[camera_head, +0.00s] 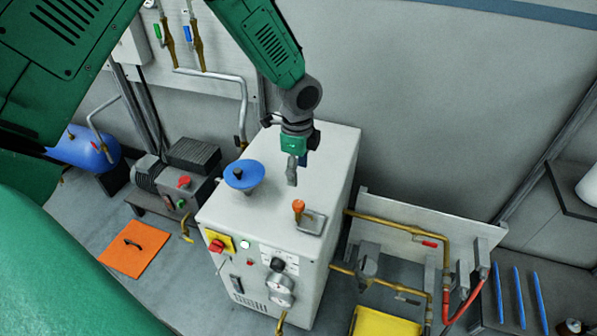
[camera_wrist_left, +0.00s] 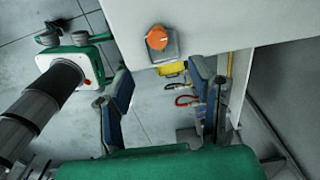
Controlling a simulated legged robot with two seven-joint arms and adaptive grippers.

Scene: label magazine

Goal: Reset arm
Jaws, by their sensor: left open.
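My left gripper (camera_head: 292,172) hangs from the green arm above the top of the white machine cabinet (camera_head: 335,155). Its fingers point down and hold nothing. In the wrist view the two blue-grey fingers of the left gripper (camera_wrist_left: 162,82) stand wide apart with clear space between them. An orange knob (camera_head: 298,206) on a grey bracket stands on the cabinet's front edge, just in front of the gripper and apart from it. The knob also shows at the top of the wrist view (camera_wrist_left: 157,38). My right gripper is not in view.
A blue funnel-like dish (camera_head: 244,174) stands on the cabinet's left part. A motor unit (camera_head: 178,178) and an orange floor plate (camera_head: 134,247) lie to the left. Brass pipes on a white panel (camera_head: 400,226) stand right. Blue rods (camera_head: 517,296) lie far right.

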